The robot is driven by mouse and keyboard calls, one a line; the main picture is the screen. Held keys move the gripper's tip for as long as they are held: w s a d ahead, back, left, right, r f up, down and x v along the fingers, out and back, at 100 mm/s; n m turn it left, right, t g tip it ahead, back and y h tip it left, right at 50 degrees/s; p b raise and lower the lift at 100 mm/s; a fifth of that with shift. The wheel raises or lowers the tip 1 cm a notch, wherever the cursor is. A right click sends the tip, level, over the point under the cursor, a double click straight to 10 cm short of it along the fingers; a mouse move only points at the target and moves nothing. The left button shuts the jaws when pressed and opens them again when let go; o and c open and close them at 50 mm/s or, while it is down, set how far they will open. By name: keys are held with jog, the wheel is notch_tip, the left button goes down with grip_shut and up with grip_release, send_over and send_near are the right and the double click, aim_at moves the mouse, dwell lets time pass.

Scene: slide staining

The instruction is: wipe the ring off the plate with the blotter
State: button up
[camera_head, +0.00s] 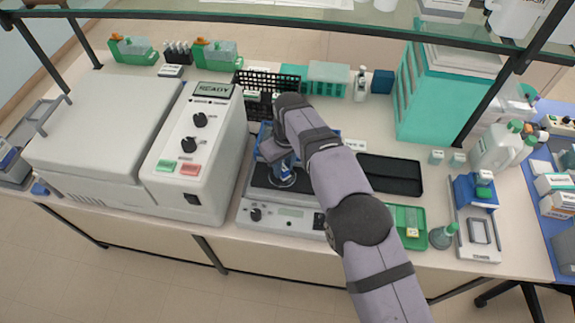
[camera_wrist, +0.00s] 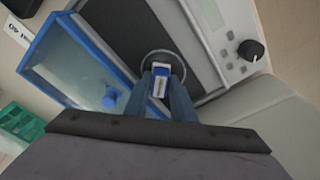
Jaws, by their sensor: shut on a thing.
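The dark flat plate (camera_head: 261,179) is the top of a grey benchtop device, and it fills the upper middle of the wrist view (camera_wrist: 135,30). A pale ring (camera_wrist: 162,51) shows on the plate there. My gripper (camera_wrist: 160,92) is over the plate with its two fingers shut on a small white and blue block, the blotter (camera_wrist: 160,82). The blotter is within the ring's outline as seen from the wrist. I cannot tell whether it touches the plate. My fingers hide the near part of the ring. In the head view my gripper (camera_head: 281,172) is low over the plate.
A blue-framed clear lid or box with a blue knob (camera_wrist: 75,65) lies close beside the plate. A large grey machine reading READY (camera_head: 195,150) stands to the left. A black tray (camera_head: 390,176) and a green tray (camera_head: 408,222) lie right of my arm. A glass shelf spans above.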

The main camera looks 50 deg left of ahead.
jog(key=shift+f, duration=0.2)
jog(key=shift+w+d, duration=0.1)
jog(key=shift+w+d+b, duration=0.3)
jog(key=shift+w+d, duration=0.9)
jog(key=shift+d, duration=0.05)
jog(key=shift+w+d, duration=1.3)
jog(key=shift+d, duration=0.05)
jog(key=shift+s+d, duration=0.1)
jog(key=shift+s, duration=0.05)
jog(key=shift+s+d, duration=0.35)
jog(key=shift+a, duration=0.1)
jog(key=shift+s+a, duration=1.25)
jog(key=shift+s, duration=0.05)
